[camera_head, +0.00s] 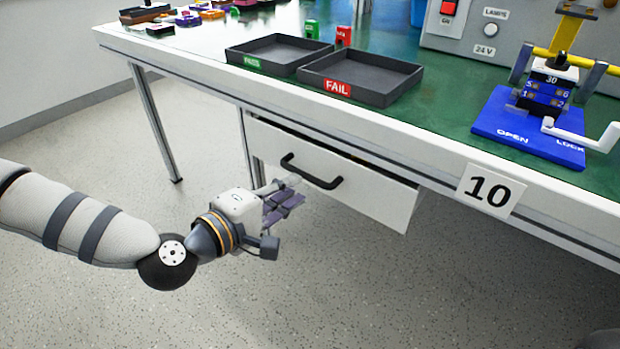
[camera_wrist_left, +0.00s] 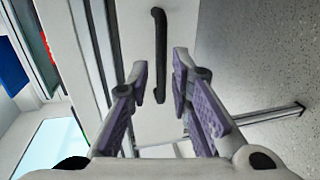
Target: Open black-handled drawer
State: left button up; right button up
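The white drawer (camera_head: 385,198) under the workbench stands slightly out, with a dark gap along its top edge. Its black handle (camera_head: 312,172) is a bar across the drawer front. My left gripper (camera_head: 290,190) is in front of the drawer, close to the handle's left end. In the left wrist view the gripper (camera_wrist_left: 161,85) is open, its purple-padded fingers spread apart. The black handle (camera_wrist_left: 159,50) runs lengthwise in that view, its near end between the fingertips. I cannot tell whether the fingers touch it. My right gripper is not in view.
The workbench (camera_head: 420,150) carries a PASS tray (camera_head: 262,65), a FAIL tray (camera_head: 375,98) and a blue OPEN/LOCK fixture (camera_head: 490,125). A label "10" (camera_head: 490,192) is on the bench's front edge. A table leg (camera_head: 155,125) stands left of the drawer. The floor in front is clear.

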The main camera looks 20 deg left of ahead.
aim_at(310, 176)
pick_arm(q)
jog(key=b+x, duration=0.1)
jog(key=x, duration=0.5)
jog(key=shift+w+d+f, duration=0.1)
jog(key=shift+w+f, duration=0.05)
jog(key=shift+w, duration=0.2)
grip_shut()
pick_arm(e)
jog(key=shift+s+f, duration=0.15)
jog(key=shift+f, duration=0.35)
pick_arm(q)
jog(key=shift+s, duration=0.1)
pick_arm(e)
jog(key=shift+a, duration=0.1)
